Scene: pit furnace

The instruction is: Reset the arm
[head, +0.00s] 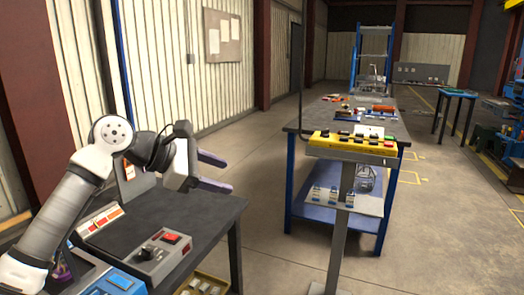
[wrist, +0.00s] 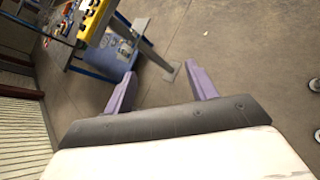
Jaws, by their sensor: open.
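My gripper (head: 213,172) is at the end of my arm in the head view, raised above the right end of the dark bench. Its two purple fingers point to the right and stand apart, with nothing between them. In the wrist view my gripper (wrist: 162,82) also shows both fingers spread, with bare concrete floor beyond them. It touches nothing that I can see.
Below my arm is a dark bench (head: 209,207) with a grey control box (head: 150,258). To the right stand a yellow button panel (head: 352,143) on a post and a blue-legged workbench (head: 292,180) with small items. Concrete floor (head: 262,240) lies open between them.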

